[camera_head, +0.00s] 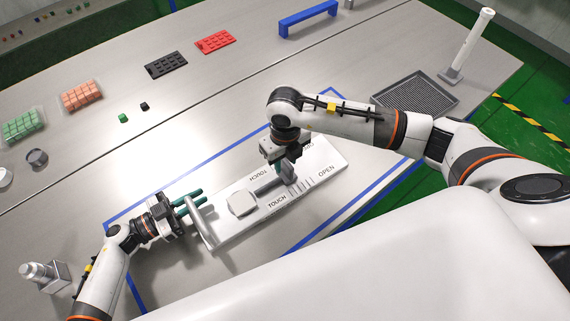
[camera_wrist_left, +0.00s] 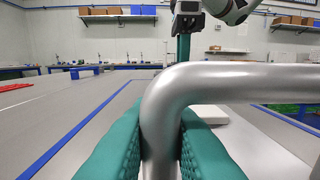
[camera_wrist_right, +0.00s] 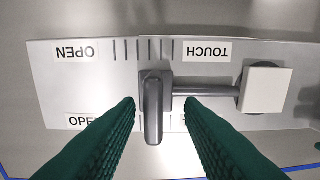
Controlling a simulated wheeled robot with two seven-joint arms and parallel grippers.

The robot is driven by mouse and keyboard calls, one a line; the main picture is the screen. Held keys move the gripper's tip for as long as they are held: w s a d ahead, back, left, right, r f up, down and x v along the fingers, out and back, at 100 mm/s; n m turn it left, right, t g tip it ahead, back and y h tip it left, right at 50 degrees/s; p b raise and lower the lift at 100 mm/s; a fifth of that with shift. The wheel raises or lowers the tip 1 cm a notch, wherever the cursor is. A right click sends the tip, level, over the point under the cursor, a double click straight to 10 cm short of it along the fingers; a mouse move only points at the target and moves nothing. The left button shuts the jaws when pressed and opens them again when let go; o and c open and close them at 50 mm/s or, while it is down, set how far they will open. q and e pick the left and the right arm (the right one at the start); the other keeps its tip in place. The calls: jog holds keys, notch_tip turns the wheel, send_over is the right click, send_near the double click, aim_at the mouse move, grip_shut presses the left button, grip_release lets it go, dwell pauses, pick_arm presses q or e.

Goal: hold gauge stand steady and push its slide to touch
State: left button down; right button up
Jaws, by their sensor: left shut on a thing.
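The gauge stand (camera_head: 225,232) is a pale plate marked OPEN and TOUCH, lying inside a blue outline. Its silver bar handle (camera_wrist_left: 225,82) rises at the left end; my left gripper (camera_head: 198,203) is shut on it. The slide's dark grey upright grip (camera_wrist_right: 154,108) stands near the scale ticks, between the OPEN and TOUCH labels. A rod (camera_wrist_right: 208,90) joins it toward a white square block (camera_wrist_right: 266,88), also in the head view (camera_head: 241,202). My right gripper (camera_wrist_right: 160,103) is open, pointing down, one finger on each side of the grip, with small gaps showing.
A dark mesh tray (camera_head: 415,93) and a white post on a grey base (camera_head: 467,47) stand at the right. Trays of green (camera_head: 22,127) and orange cubes (camera_head: 82,96) lie at the left. A metal fixture (camera_head: 45,275) stands at the lower left.

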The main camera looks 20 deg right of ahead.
aim_at(285, 163)
notch_tip(285, 163, up, 9)
jog(key=shift+f, duration=0.2)
dwell(0.3)
pick_arm(q)
jog(key=c, duration=1.3)
grip_release()
